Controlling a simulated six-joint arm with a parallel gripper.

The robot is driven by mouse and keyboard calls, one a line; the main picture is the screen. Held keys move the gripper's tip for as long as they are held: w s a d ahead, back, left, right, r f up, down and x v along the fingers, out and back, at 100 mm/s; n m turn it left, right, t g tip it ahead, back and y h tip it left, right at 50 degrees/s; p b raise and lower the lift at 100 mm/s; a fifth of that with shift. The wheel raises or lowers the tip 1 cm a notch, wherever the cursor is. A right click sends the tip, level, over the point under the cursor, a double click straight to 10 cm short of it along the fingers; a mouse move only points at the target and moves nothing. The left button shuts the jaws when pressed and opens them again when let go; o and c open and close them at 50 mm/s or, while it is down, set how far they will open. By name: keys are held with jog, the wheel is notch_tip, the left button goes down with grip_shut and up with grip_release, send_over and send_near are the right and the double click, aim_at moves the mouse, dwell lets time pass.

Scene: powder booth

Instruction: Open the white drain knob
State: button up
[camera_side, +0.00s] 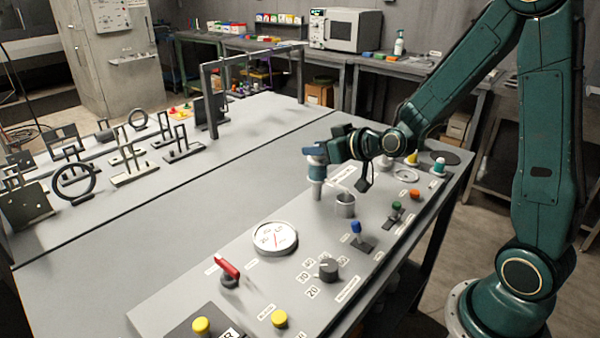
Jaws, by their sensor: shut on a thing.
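My gripper (318,155) is at the end of my arm, over the far left edge of the grey control panel (200,290). It is shut on a blue and pale cylinder (317,188), which stands upright below the jaws. I cannot tell whether its lower end touches the panel. A small white-topped knob with a teal part (440,163) is at the panel's far right end, well apart from my gripper. Its label is too small to read, so I cannot tell which piece is the white drain knob.
A metal cup (345,206) stands just right of the held cylinder. Near it are a blue-topped lever (357,229), a green switch (397,208) and an orange button (415,194). A round gauge (274,237), red lever (228,266) and black dial (328,268) are closer to the camera.

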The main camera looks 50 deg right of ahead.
jog(key=shift+a+m+g+h, duration=0.1)
jog(key=shift+m+g+h, duration=0.3)
jog(key=shift+m+h, duration=1.05)
jog(key=shift+m+g+h, duration=0.4)
jog(key=shift+m+h, duration=0.85)
jog(key=shift+h, duration=0.3)
jog(key=shift+m+g+h, duration=2)
jog(key=shift+m+h, duration=0.3)
jog(key=shift+m, duration=0.3)
jog(key=shift+g, duration=0.3)
jog(key=o, duration=1)
jog(key=shift+c, duration=0.2)
jog(key=v, duration=1.3)
jog(key=shift+s+a, duration=0.25)
jog(key=shift+d, duration=0.15)
